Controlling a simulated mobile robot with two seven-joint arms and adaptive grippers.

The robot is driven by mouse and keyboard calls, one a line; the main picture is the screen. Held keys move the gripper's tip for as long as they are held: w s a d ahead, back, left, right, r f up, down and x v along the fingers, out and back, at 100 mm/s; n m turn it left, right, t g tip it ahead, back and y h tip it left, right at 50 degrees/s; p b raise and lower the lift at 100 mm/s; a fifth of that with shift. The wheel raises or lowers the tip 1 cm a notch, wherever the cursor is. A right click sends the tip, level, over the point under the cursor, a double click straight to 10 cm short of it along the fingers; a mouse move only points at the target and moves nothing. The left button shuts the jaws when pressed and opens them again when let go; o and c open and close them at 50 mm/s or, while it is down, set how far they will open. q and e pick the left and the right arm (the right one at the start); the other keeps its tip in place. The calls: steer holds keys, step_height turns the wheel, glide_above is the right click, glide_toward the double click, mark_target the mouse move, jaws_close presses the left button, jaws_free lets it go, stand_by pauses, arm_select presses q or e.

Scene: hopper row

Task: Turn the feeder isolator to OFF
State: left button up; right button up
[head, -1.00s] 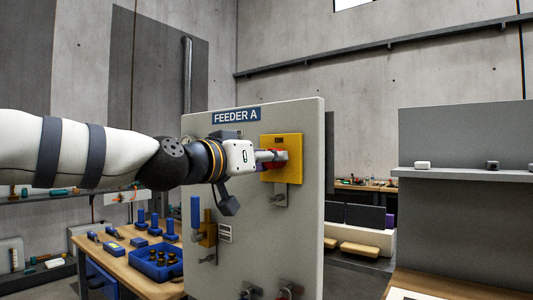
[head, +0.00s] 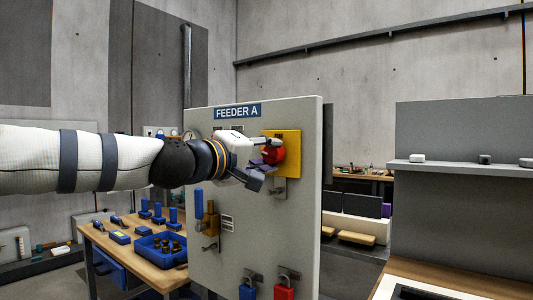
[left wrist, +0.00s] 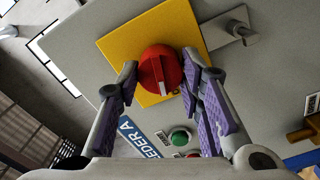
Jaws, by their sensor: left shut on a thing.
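The feeder isolator is a round red knob (head: 273,155) on a yellow plate (head: 293,142), high on the grey FEEDER A panel (head: 240,250). In the left wrist view the knob (left wrist: 158,72) shows a white mark at its lower edge, on the side towards a green button (left wrist: 180,137). My left gripper (head: 267,160) comes in from the left and is shut on the knob. In the left wrist view its purple-padded fingers (left wrist: 160,68) stand on either side of it. The gripper hides part of the plate in the head view. My right gripper is not in view.
A grey hasp (head: 280,188) sits just below the yellow plate. Lower are a blue-handled brass device (head: 207,220), a blue padlock (head: 247,290) and a red padlock (head: 285,290). A workbench (head: 125,245) with a blue tray (head: 160,255) stands left of the panel.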

arm_select(q)
steer(key=shift+n, duration=1.4)
steer(key=o, duration=1.2)
steer(key=shift+c, duration=0.2)
steer(key=v, duration=1.2)
